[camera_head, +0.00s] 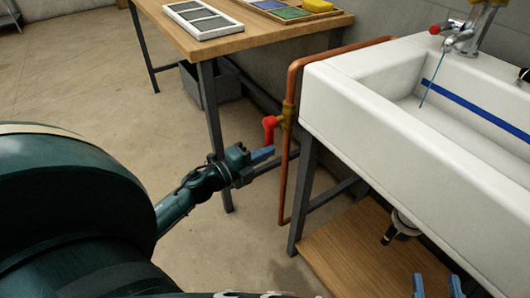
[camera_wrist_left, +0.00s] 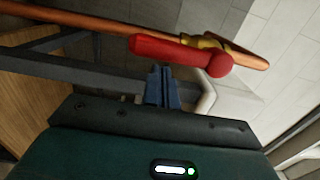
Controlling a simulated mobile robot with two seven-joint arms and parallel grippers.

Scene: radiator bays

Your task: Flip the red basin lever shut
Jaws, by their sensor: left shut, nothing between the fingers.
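The red lever (camera_head: 269,129) sits on a brass valve (camera_head: 288,117) on the copper pipe (camera_head: 283,180) beside the basin (camera_head: 345,100). Its handle points down, roughly along the pipe. My left gripper (camera_head: 262,154) is shut and empty, just below the lever's lower end. In the left wrist view the red lever (camera_wrist_left: 175,50) lies nearly parallel to the pipe. The shut fingers (camera_wrist_left: 161,72) are close to its side there; I cannot tell whether they touch. My right gripper (camera_head: 437,286) shows at the bottom right edge, its two blue fingers apart with nothing visible between them.
A tap (camera_head: 460,38) with a red knob lets a thin blue stream (camera_head: 430,88) into the basin. A wooden table (camera_head: 235,42) stands behind, with a grey bin (camera_head: 225,82) under it. A wooden shelf (camera_head: 345,262) lies below the basin. The floor at left is clear.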

